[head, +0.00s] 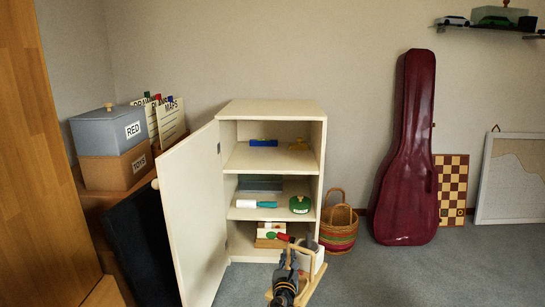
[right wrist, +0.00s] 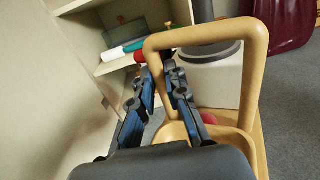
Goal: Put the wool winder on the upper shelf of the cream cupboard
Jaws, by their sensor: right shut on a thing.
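The cream cupboard (head: 271,107) stands open, its door (head: 192,210) swung out to the left. My right gripper (head: 291,262), in front of the cupboard's lower part, is shut on one post of a wooden arched handle (right wrist: 257,60). A grey cylinder on a whitish body (right wrist: 213,72) shows behind the handle. I cannot tell which of these parts belong to the wool winder. My left gripper is out of view.
The middle shelf holds a teal-and-white roll (head: 256,204) and a green round case (head: 299,204). Boxes (head: 271,228) sit in the bottom compartment. A striped basket (head: 340,225) and a red instrument case (head: 405,150) stand to the right. Carpet is free at front right.

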